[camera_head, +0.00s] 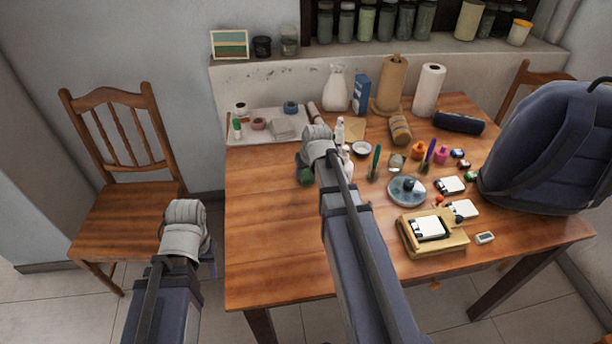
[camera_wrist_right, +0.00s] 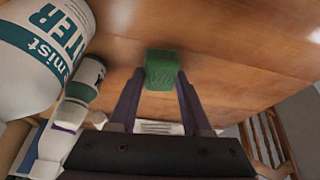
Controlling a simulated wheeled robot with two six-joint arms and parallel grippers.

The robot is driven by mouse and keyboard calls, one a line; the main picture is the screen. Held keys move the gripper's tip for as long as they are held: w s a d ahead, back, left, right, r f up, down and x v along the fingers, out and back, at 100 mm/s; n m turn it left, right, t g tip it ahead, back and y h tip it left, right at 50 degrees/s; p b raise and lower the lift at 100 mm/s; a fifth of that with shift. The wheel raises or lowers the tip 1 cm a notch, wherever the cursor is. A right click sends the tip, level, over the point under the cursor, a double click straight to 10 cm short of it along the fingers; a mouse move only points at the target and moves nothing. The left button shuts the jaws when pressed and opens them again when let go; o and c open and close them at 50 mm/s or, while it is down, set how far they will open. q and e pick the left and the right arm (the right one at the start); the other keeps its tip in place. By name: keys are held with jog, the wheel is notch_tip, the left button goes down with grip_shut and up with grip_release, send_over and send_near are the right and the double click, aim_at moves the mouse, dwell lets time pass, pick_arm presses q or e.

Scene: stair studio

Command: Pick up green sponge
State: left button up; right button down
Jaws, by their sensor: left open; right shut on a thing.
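The green sponge (camera_wrist_right: 161,68) is a small dark green block between the fingertips of my right gripper (camera_wrist_right: 160,82) in the right wrist view. The fingers are shut on its two sides. In the head view the sponge (camera_head: 306,177) shows as a green patch beside my right gripper (camera_head: 304,164), over the left part of the table; the wrist hides part of it. I cannot tell if it touches the tabletop. My left gripper (camera_head: 205,250) is open, left of the table and in front of the chair, its fingers mostly hidden behind the wrist.
The wooden table (camera_head: 265,255) has a bare front left area. A white tray (camera_head: 240,133) with small items lies behind. White bottles (camera_wrist_right: 35,60) stand close left of my right gripper in the wrist view. A backpack (camera_head: 545,145) stands at right, a chair (camera_head: 125,210) at left.

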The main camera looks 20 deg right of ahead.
aim_at(306, 175)
notch_tip(306, 175, up, 10)
jog(key=p, duration=1)
jog(key=c, duration=0.9)
grip_release()
jog(key=c, duration=0.6)
jog(key=shift+c, duration=0.2)
